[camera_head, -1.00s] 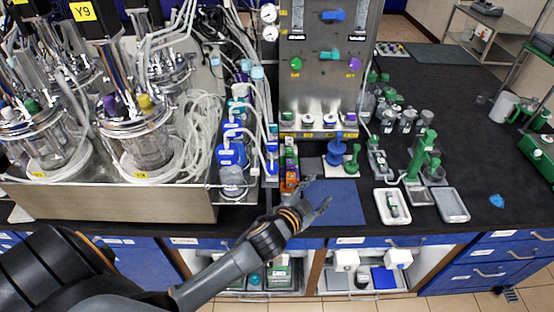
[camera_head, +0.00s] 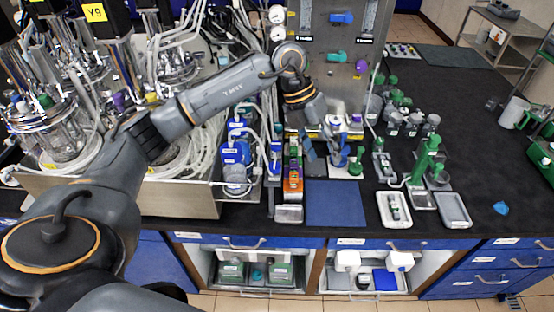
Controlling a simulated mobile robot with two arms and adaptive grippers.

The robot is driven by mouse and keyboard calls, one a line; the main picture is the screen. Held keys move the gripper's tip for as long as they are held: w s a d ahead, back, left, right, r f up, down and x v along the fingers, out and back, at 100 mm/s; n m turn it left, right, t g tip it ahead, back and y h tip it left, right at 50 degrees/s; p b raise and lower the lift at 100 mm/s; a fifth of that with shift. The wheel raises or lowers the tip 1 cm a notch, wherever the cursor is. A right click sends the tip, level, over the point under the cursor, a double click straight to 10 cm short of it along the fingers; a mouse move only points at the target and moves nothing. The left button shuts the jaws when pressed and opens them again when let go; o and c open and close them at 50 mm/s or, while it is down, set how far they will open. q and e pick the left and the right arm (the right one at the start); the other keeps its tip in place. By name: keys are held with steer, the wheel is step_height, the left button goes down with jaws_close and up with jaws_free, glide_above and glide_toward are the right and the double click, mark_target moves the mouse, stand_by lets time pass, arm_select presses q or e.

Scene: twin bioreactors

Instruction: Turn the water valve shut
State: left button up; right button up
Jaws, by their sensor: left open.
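The steel panel (camera_head: 320,88) stands upright at the bench's middle back and carries several coloured handles. A blue valve handle (camera_head: 341,17) lies roughly level at the top. A teal handle (camera_head: 337,57) is below it, and a purple knob (camera_head: 361,66) is at lower right. The labels are too small to read, so I cannot tell which handle is the water valve. My left gripper (camera_head: 326,154) is open, fingers pointing down in front of the panel's lower edge, below the handles. My right gripper is not in view.
Bioreactor vessels (camera_head: 48,130) with many tubes stand at left, partly behind my arm. Blue-capped bottles (camera_head: 236,152) and an orange-green block (camera_head: 293,172) are close by. The blue mat (camera_head: 336,203) is clear. A green stand (camera_head: 424,158) and white trays are at right.

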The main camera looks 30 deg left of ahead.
mark_target(274, 165)
arm_select(q)
steer(key=a+r+n+y, duration=0.2)
steer(key=a+r+y, duration=0.25)
steer(key=a, duration=0.75)
steer(key=shift+y, duration=0.25)
steer(key=f+p, duration=0.1)
steer(key=f, duration=0.3)
steer(key=f+p, duration=0.2)
steer(key=f, duration=0.2)
steer(key=f+p, duration=0.2)
steer(key=f, duration=0.2)
steer(key=shift+s+a+f, duration=0.15)
steer(key=shift+s+f, duration=0.2)
steer(key=shift+s, duration=0.05)
steer(key=shift+f+p, duration=0.3)
steer(key=shift+f, duration=0.45)
jaws_close()
